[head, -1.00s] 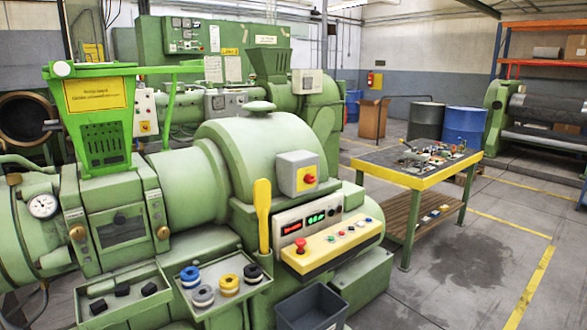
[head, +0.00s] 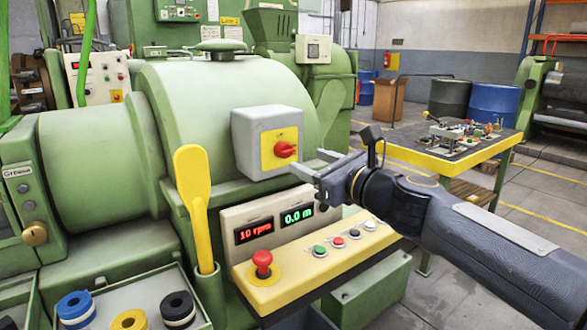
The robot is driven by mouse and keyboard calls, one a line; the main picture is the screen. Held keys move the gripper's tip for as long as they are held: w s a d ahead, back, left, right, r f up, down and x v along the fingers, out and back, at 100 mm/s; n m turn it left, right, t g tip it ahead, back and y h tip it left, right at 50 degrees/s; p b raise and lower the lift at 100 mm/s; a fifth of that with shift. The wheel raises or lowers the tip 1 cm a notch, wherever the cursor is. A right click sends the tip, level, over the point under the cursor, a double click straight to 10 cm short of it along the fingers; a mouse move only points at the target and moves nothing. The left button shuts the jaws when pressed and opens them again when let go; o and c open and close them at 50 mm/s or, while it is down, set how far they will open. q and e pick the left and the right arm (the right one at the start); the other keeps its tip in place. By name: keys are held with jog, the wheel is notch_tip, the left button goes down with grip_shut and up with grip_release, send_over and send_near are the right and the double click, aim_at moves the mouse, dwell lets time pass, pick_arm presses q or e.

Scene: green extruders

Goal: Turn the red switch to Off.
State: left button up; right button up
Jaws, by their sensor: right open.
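The red switch (head: 285,150) sits on a yellow plate on the front of a grey box (head: 250,130), fixed to the large green extruder (head: 190,90). Its knob looks roughly level; the plate's lettering is too small to read. My right gripper (head: 309,163) comes in from the right, its fingers pointing left at the switch. It is open and empty, with its fingertips just right of and slightly below the knob. I cannot tell whether they touch the box. My left gripper is out of view.
Below is a control panel (head: 240,272) with a red mushroom button (head: 262,262), small buttons and two displays. A yellow scoop (head: 193,190) stands left of it. Coloured rings lie in a tray (head: 190,318) at lower left. A cluttered table (head: 505,145) stands at right.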

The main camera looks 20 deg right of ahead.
aim_at(291, 154)
jog(key=x, duration=0.6)
jog(key=shift+a, duration=0.1)
jog(key=shift+c, duration=0.3)
jog(key=c, duration=0.9)
